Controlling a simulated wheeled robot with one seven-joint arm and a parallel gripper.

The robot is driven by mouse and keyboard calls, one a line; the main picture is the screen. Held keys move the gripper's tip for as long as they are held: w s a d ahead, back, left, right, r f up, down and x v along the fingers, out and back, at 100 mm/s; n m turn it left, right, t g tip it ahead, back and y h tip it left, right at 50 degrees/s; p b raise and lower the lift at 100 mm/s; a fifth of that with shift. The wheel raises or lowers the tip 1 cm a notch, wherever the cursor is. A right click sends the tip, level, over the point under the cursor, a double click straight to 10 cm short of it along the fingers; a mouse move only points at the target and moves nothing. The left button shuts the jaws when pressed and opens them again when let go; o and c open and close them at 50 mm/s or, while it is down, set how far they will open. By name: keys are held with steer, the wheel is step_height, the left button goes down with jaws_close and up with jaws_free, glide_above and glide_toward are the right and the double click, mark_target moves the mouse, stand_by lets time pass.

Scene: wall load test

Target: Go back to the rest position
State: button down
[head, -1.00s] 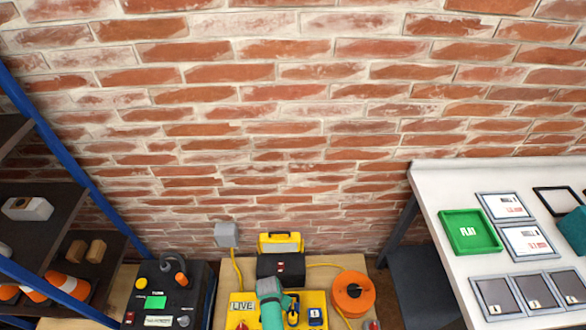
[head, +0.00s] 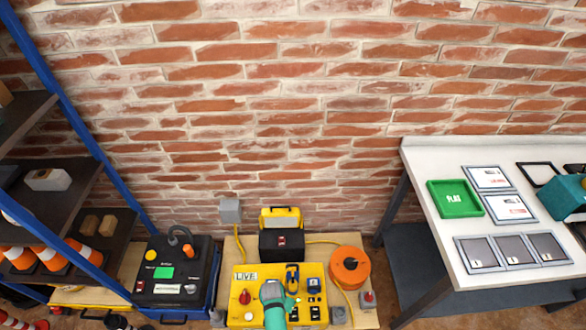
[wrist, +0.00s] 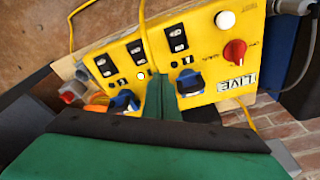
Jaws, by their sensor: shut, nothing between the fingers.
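My gripper (wrist: 163,95) is shut and empty in the wrist view, its dark green fingers together in front of a yellow panel (wrist: 205,58). I cannot tell whether they touch it. In the head view my teal arm covers the lower middle of the same yellow panel (head: 246,312), and the fingers are not clear. The panel carries a red knob (wrist: 235,52), a white button (wrist: 225,20), black sockets, blue plugs or levers (wrist: 190,82) and a LIVE label (wrist: 237,85).
An orange cable reel (head: 350,267) stands right of the panel, and a black unit (head: 175,275) left. A blue-framed shelf (head: 88,140) rises at left. A white table (head: 425,160) with a green PLAY tray (head: 455,198) is at right. The brick wall (head: 300,120) closes the back.

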steer(key=s+d+r+n+t, duration=0.1)
steer(key=s+d+r+t, duration=0.15)
steer(key=s, duration=0.25)
steer(key=s+d+r+n+t+y, duration=0.1)
steer(key=s+r+t, duration=0.1)
steer(key=s+r, duration=0.25)
steer(key=s+d+r+n+t, duration=0.1)
steer(key=s+d+r+t, duration=0.1)
steer(key=s, duration=0.4)
steer(key=s+r+t, duration=0.2)
steer(key=s+r, duration=0.1)
steer(key=r, duration=0.9)
steer(key=s+r+n+t, duration=0.1)
steer(key=s+r, duration=0.3)
steer(key=r, duration=0.8)
steer(key=s+r+n+t, duration=0.1)
steer(key=s+r+t, duration=0.3)
steer(key=r, duration=0.8)
steer(key=shift+s+a, duration=0.25)
steer(key=shift+a, duration=0.05)
